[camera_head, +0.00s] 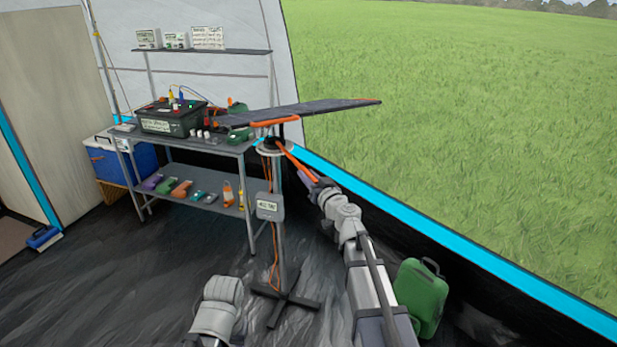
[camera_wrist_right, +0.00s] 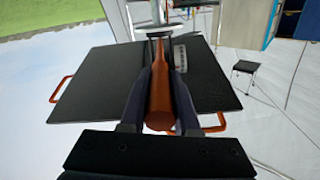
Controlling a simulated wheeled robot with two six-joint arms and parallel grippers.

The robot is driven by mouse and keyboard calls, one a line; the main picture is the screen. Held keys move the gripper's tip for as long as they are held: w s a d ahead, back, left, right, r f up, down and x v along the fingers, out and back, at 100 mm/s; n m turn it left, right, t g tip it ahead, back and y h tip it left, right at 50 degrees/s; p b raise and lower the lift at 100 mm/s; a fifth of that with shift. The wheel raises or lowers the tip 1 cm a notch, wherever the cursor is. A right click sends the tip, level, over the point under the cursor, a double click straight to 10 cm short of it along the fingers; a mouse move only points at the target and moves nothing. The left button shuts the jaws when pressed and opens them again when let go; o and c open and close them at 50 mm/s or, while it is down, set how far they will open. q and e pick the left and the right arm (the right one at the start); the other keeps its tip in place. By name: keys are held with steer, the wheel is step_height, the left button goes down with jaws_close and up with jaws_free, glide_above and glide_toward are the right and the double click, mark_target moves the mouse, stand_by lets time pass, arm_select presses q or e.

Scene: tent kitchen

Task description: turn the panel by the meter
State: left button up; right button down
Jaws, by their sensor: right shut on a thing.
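The dark flat panel (camera_head: 335,108) sits on top of a grey post stand, seen nearly edge-on in the head view. An orange handle (camera_head: 275,122) runs along its near edge. The panel spreads wide and dark in the right wrist view (camera_wrist_right: 90,88), with orange handles on both sides. A grey meter box (camera_head: 269,206) with a label is on the stand's post. My right gripper (camera_head: 318,184) is shut on the orange lever (camera_head: 298,163) below the panel. The lever shows between its fingers in the right wrist view (camera_wrist_right: 160,95). My left gripper is not in view.
A grey workbench (camera_head: 215,148) with a black battery (camera_head: 170,118) stands left of the panel. Its lower shelf holds several coloured tools. A green can (camera_head: 420,297) stands on the floor at right. A blue cooler (camera_head: 140,160) stands at far left.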

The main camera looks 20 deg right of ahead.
stand_by(0.6)
steer(key=shift+s+a, duration=0.1)
steer(key=shift+a, duration=0.2)
steer(key=w+a+m+h, duration=0.1)
steer(key=a+m+h, duration=0.5)
steer(key=a, duration=0.8)
steer(key=shift+w+a+g+h, duration=0.15)
steer(key=shift+a+g+h, duration=0.15)
steer(key=shift+h, duration=1.3)
steer(key=c, duration=0.7)
jaws_free()
steer(key=shift+d, duration=0.1)
steer(key=shift+o, duration=0.2)
